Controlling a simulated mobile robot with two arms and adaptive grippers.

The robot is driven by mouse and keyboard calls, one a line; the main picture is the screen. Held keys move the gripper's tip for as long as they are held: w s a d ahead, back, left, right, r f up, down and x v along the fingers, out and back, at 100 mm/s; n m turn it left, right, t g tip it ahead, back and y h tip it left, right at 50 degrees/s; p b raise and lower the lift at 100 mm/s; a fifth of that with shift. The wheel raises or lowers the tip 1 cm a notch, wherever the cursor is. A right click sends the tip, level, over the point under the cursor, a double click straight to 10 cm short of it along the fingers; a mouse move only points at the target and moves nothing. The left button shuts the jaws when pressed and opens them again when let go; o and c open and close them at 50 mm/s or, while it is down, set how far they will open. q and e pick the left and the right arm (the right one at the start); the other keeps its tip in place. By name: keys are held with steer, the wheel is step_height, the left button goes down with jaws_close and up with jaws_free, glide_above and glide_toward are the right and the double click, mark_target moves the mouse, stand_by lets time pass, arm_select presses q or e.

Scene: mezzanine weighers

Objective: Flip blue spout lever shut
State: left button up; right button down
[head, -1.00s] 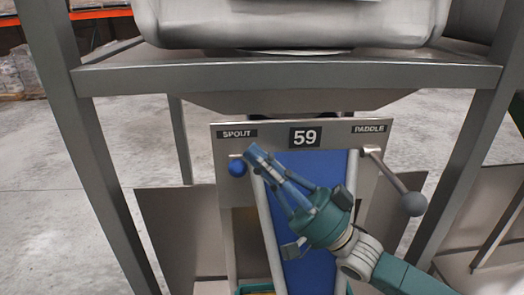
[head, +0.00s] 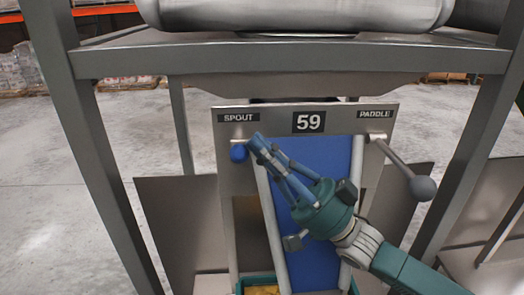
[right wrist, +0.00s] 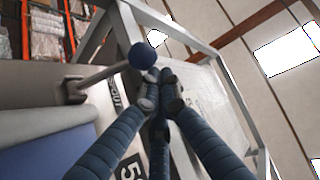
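The blue spout lever (head: 238,153) is a blue ball knob under the SPOUT label, at the upper left of the steel panel (head: 230,185). In the right wrist view the blue knob (right wrist: 142,56) sits on a metal rod that sticks out from a bracket. My right gripper (head: 257,141) reaches up from the lower right, just right of the knob in the head view. In the right wrist view its blue fingers (right wrist: 160,82) come together at the tips with nothing between them. The tips are close beside the knob; I cannot tell if they touch. My left gripper is out of view.
A paddle lever with a grey ball (head: 423,188) hangs at the panel's right, near my right arm. Grey frame posts (head: 85,150) stand on both sides, with a crossbeam (head: 290,64) above. A blue strip (head: 325,170) lies behind my gripper.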

step_height(320, 180, down, 7)
steer(key=s+b, duration=0.1)
steer(key=b, duration=0.4)
steer(key=shift+s+b, duration=0.35)
stand_by(0.6)
steer(key=s+d+f, duration=0.2)
steer(key=s+d, duration=0.3)
steer(key=d, duration=0.8)
steer(key=shift+s, duration=0.15)
